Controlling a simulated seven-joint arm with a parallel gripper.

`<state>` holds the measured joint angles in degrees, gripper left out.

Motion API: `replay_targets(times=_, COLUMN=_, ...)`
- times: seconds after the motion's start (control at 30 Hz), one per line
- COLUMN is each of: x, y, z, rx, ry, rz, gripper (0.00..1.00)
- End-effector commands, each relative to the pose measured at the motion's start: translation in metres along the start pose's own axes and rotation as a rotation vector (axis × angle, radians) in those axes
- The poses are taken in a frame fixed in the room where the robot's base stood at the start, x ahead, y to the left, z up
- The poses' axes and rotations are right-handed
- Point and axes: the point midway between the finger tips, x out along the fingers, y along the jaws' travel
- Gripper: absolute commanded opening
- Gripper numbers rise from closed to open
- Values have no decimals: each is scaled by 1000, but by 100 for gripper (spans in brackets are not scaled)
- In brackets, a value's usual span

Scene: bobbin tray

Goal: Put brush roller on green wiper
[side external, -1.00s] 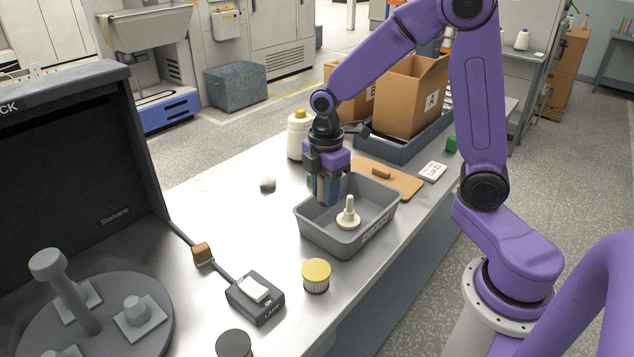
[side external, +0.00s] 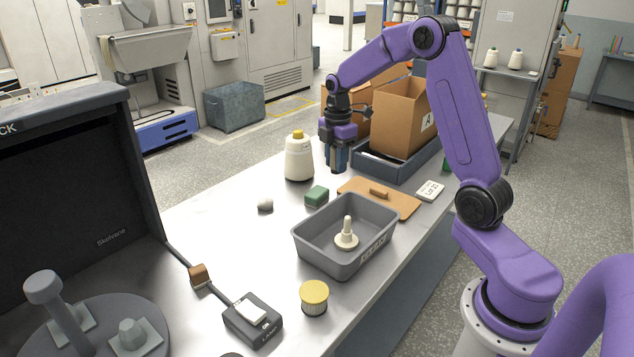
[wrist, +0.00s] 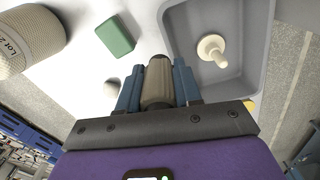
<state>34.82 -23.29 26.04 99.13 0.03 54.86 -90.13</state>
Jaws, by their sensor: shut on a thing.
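My gripper (side external: 337,165) points down and is raised above the table, between the white bottle and the cardboard boxes. In the wrist view its blue fingers are shut on a tan, rounded cylinder with a dark end, which I take for the brush roller (wrist: 158,82). The roller is hard to make out in the side view. The green wiper (side external: 317,196), a small green block, lies on the table in front of my gripper, apart from it. The wiper also shows in the wrist view (wrist: 115,37), up and left of the held roller.
A grey tray (side external: 306,255) holding a cream spindle piece (side external: 346,236) stands in front.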

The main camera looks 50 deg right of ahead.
Motion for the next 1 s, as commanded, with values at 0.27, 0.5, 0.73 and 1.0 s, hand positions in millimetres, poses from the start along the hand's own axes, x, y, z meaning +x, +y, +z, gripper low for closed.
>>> replay_targets(times=0.27, x=27, y=47, z=4, rx=0, ry=0, rz=-3, gripper=4)
replay_targets(times=0.5, x=60, y=74, z=8, rx=0, ry=0, rz=-1, gripper=4)
replay_targets(times=0.73, x=72, y=85, z=8, rx=0, ry=0, rz=1, gripper=4)
replay_targets(times=1.0, x=97, y=90, z=9, rx=-1, ry=0, rz=-3, gripper=4)
